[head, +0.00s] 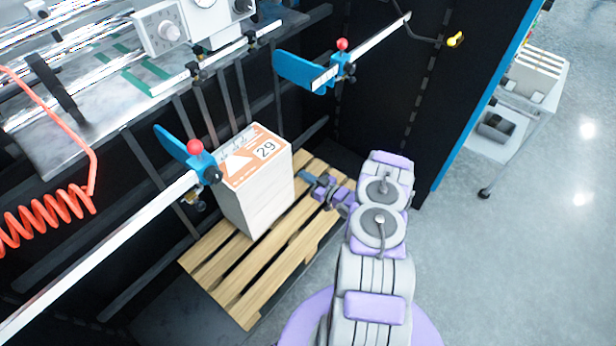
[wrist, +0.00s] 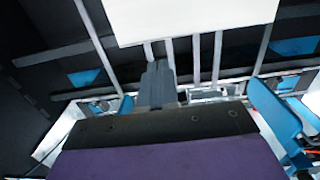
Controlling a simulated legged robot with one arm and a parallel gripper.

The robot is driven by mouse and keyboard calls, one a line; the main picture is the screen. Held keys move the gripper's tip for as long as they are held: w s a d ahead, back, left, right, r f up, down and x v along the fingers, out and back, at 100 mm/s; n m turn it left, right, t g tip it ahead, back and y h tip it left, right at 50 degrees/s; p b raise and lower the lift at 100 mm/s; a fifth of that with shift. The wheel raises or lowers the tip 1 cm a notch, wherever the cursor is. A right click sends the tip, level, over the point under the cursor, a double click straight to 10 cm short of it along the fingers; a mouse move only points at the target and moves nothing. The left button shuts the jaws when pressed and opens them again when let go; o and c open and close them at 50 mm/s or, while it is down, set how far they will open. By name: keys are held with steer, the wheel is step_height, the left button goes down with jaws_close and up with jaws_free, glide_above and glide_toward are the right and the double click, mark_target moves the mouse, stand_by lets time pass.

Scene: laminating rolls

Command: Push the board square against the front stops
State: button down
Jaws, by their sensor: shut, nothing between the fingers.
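The board (head: 256,155), with an orange and white label marked 29, is on top of a tall white stack (head: 262,198) on a wooden pallet (head: 250,309). Blue stop plates with red knobs are on rails, one near the board's left corner (head: 178,148) and one beyond it at the upper right (head: 297,70). My gripper (head: 306,179) is shut and empty, low beside the stack's right side. I cannot tell whether it touches the stack. In the wrist view, the shut fingers (wrist: 157,72) point toward a white surface, probably the stack.
The machine bed with rollers and a knob box (head: 160,29) is at the upper left. A coiled red hose (head: 45,215) hangs at the left. A dark panel (head: 400,90) with a blue edge stands behind my arm. Open floor (head: 520,250) and a cart (head: 515,115) are at the right.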

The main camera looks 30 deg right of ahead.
steer(key=shift+b+x, duration=3.25)
steer(key=shift+x, duration=2.5)
steer(key=shift+w+a, duration=0.15)
steer(key=shift+a, duration=0.05)
steer(key=p, duration=0.5)
glide_toward(276, 158)
steer(key=shift+w+f, duration=0.1)
steer(key=shift+f, duration=0.15)
